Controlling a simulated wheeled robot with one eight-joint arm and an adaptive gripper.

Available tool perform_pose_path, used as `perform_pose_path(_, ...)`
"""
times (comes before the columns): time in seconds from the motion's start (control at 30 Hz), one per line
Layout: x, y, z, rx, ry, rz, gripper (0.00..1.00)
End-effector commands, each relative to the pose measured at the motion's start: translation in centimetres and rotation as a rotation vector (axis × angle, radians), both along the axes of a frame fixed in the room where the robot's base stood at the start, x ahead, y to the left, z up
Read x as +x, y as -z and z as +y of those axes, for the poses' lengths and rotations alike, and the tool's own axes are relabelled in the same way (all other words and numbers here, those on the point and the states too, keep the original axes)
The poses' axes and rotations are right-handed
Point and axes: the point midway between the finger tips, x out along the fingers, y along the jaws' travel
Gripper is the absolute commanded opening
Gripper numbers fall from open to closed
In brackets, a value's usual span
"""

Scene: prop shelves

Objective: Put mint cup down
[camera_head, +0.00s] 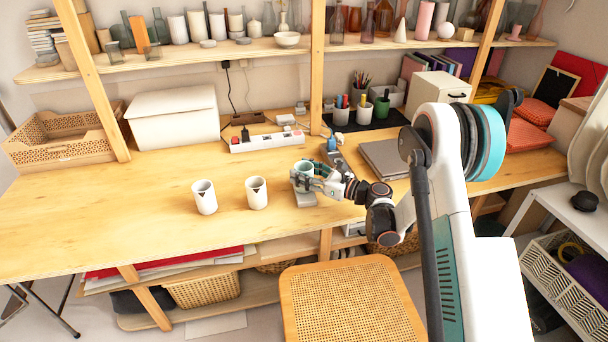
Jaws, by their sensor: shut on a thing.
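The mint cup (303,170) is at the middle of the wooden table, to the right of two white cups. My gripper (308,182) reaches in from the right and is shut on the mint cup, its fingers partly covering the cup's side. The cup looks upright.
Two white cups with dark marks, a left one (204,197) and a right one (256,193), stand left of my gripper. A power strip (266,140) lies behind. A grey laptop-like slab (385,158) lies right. The wooden table (110,225) is clear at left. A cane chair (350,300) stands in front.

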Motion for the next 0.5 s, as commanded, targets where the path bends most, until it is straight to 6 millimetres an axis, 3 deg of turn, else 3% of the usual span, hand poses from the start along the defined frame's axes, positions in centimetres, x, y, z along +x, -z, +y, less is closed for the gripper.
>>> perform_pose_path(0.23,0.01,0.16,0.00,0.000,0.000,0.000,0.22)
perform_pose_path(0.27,0.01,0.16,-0.01,0.000,0.000,0.000,0.55)
perform_pose_path(0.33,0.00,0.14,0.00,0.000,0.000,0.000,0.70)
perform_pose_path(0.5,0.00,0.14,0.00,0.000,0.000,0.000,0.70)
